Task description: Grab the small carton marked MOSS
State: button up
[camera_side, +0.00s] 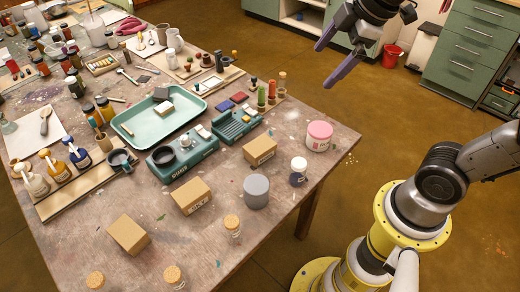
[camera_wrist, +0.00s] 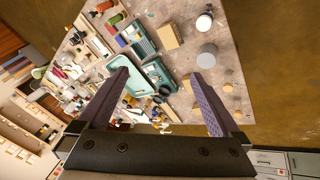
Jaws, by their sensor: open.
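Three small brown cartons stand on the table: one near the middle right (camera_side: 259,150), one at the front centre (camera_side: 192,195) and one at the front left (camera_side: 128,235). The first two show small dark labels on a side, too small to read. No lettering shows on the third, so I cannot tell which is MOSS. In the wrist view, one carton (camera_wrist: 168,37) lies beyond the fingertips and another (camera_wrist: 186,83) shows near the right finger. My gripper (camera_side: 323,67) is open and empty, high up near the table's back right edge, apart from all cartons.
A grey cylinder (camera_side: 256,191), a pink-lidded jar (camera_side: 318,136) and a white-capped bottle (camera_side: 298,171) stand near the right-hand carton. Cork-topped jars (camera_side: 232,225) stand along the front. A teal scale (camera_side: 184,160) and tray (camera_side: 125,131) lie behind.

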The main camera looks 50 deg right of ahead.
jog(key=w+a+f+n+g, duration=0.2)
jog(key=w+f+n, duration=0.35)
jog(key=w, duration=0.45)
jog(key=g, duration=0.3)
send_over(259, 146)
notch_tip(259, 146, down, 12)
jog(key=shift+n, duration=0.45)
notch_tip(259, 146, down, 11)
jog(key=shift+w+r, duration=0.1)
jog(key=shift+r, duration=0.05)
jog(key=shift+f, duration=3)
jog(key=c, duration=1.4)
jog(key=shift+r, duration=0.15)
